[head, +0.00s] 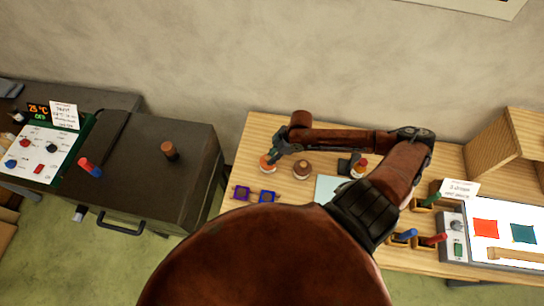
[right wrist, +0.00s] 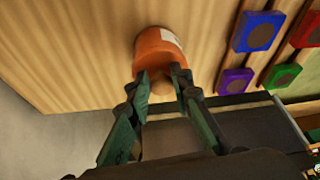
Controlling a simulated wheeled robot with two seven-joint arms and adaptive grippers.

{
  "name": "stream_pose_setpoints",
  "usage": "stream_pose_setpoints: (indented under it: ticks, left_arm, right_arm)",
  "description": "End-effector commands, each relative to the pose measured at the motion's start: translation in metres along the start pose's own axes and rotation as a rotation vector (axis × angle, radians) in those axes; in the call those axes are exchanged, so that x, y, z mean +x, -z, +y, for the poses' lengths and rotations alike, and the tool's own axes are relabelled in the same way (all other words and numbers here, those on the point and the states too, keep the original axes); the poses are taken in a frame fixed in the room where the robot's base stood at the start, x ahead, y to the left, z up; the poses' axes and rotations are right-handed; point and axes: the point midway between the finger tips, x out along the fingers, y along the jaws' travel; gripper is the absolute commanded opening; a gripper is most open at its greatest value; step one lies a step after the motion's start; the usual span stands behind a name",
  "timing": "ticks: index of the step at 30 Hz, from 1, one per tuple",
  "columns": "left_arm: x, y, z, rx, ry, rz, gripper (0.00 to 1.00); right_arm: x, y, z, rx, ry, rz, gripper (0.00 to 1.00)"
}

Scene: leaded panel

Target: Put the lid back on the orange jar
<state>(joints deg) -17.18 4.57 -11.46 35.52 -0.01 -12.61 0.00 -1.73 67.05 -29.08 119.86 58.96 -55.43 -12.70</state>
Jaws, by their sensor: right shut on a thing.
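The orange jar (head: 266,162) stands at the left end of the wooden table in the head view. In the right wrist view the orange jar (right wrist: 158,48), with a white label, lies just beyond my fingertips. My right gripper (head: 275,156) is over this jar. In the right wrist view my right gripper (right wrist: 164,80) is shut on a pale tan knob, which looks like that of the lid (right wrist: 162,87). The fingers hide most of the lid, and I cannot tell whether it is seated on the jar. My left gripper is out of view.
An orange-and-white container (head: 359,166) is farther right.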

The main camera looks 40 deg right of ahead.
Motion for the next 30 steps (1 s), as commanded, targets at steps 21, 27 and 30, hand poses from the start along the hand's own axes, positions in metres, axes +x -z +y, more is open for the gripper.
stream_pose_setpoints:
  ticks: [21, 27, 30]
  left_arm:
    - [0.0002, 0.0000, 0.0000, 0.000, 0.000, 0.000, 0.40]
    - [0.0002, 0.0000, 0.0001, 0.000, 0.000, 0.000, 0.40]
    - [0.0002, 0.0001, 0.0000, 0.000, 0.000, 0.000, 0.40]
  right_arm:
    - [0.0004, -0.0003, -0.0002, 0.000, 0.000, -0.001, 0.40]
    - [0.0004, -0.0005, -0.0002, 0.000, 0.000, -0.001, 0.47]
    - [0.0004, -0.0004, -0.0002, 0.000, 0.000, -0.001, 0.54]
